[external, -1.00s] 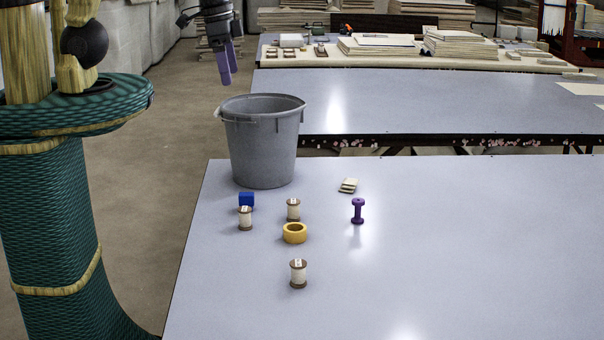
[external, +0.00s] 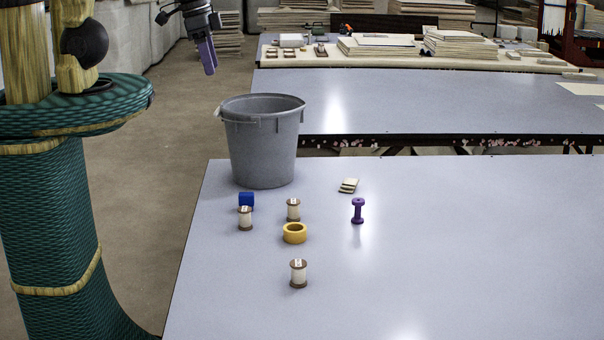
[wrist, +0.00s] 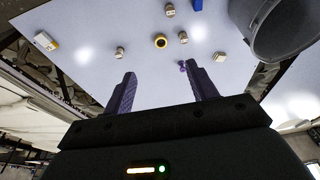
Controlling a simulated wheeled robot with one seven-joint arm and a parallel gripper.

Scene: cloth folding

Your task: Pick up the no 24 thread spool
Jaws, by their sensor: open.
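Three cream thread spools with brown ends stand upright on the grey table: the left spool (external: 245,218), the back spool (external: 293,209) and the front spool (external: 298,273). Their top labels carry marks too small to read, so I cannot tell which is no 24. Three such spools also show in the wrist view (wrist: 169,10) (wrist: 183,37) (wrist: 119,53). My gripper (external: 209,72) is high up, left of and above the bin, away from the spools. In the wrist view its purple fingers (wrist: 160,82) are spread apart with nothing between them.
A grey bin (external: 262,150) stands at the table's back left. A blue block (external: 246,200), yellow ring (external: 294,238), purple spool-shaped piece (external: 358,212) and small pale stack (external: 348,185) sit near the cream spools. The table's right side is clear.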

